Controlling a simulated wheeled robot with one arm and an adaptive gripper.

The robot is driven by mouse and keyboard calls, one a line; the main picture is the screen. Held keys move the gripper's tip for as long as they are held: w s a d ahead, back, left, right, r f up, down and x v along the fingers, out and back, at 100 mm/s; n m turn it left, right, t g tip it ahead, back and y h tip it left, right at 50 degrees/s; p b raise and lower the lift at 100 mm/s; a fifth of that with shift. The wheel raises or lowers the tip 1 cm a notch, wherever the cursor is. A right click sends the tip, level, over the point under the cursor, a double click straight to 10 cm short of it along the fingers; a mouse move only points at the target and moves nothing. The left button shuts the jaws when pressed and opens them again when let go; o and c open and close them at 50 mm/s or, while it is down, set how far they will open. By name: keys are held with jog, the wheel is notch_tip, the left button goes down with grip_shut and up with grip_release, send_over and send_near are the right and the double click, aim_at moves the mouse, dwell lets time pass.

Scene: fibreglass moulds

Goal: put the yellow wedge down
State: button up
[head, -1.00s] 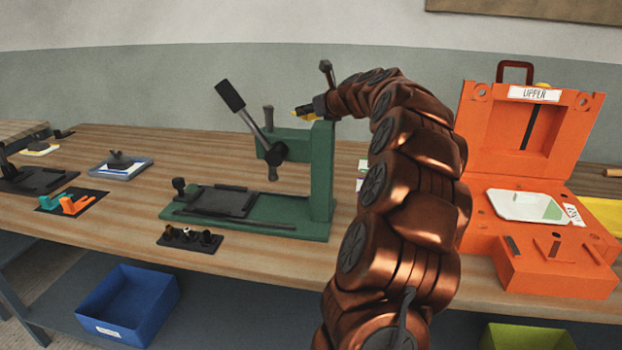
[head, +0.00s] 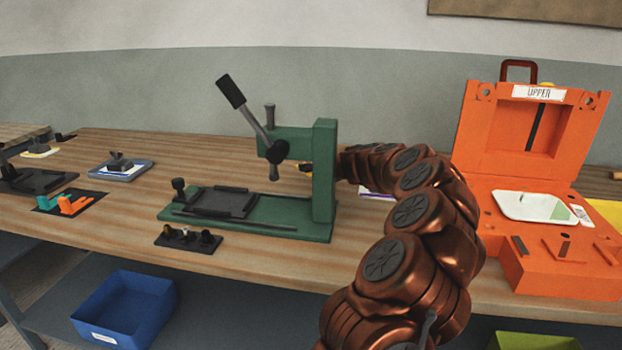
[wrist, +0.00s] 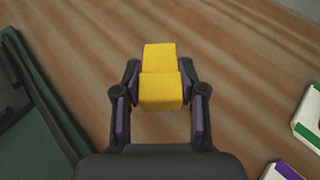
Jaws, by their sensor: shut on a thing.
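The yellow wedge (wrist: 160,75) is between the two dark fingers of my gripper (wrist: 160,95) in the wrist view, with the wooden bench top below it. My gripper is shut on it. I cannot tell whether the wedge touches the wood. In the head view my gripper is mostly hidden behind the column of the green press (head: 323,180).
The green press base (wrist: 40,110) lies close on the left in the wrist view. White pieces with green (wrist: 308,118) and purple (wrist: 282,171) edges lie at right. The orange mould case (head: 530,180) stands right of my arm. Bare bench (wrist: 235,70) surrounds the wedge.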

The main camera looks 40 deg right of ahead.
jog(key=shift+f+b, duration=0.3)
jog(key=shift+f, duration=1.4)
jog(key=shift+f, duration=0.15)
jog(key=o, duration=1.1)
jog(key=shift+o, duration=0.2)
